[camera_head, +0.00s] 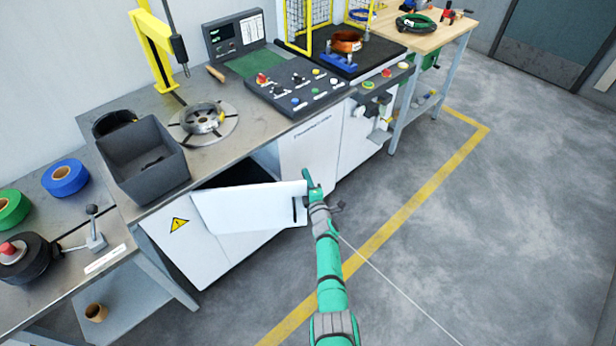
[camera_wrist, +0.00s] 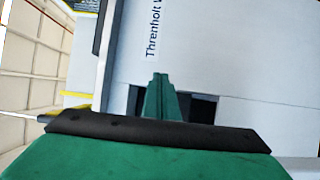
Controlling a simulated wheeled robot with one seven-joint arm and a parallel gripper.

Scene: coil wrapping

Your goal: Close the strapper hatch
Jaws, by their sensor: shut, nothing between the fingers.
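The strapper hatch (camera_head: 250,207) is a white door on the front of the machine cabinet. It stands swung open, with a dark opening (camera_head: 240,172) behind it and a dark handle slot near its right edge. My gripper (camera_head: 308,180) is at the free right edge of the hatch, beside the handle; whether it touches the hatch I cannot tell. In the wrist view the green fingers (camera_wrist: 160,98) are together and empty, in front of a white panel with lettering (camera_wrist: 155,40) and a dark gap.
A grey bin (camera_head: 145,160) and a round slotted plate (camera_head: 203,122) stand on the bench above the hatch. A control panel (camera_head: 297,83) is to the right. A yellow line (camera_head: 400,207) crosses the floor, which is clear on the right.

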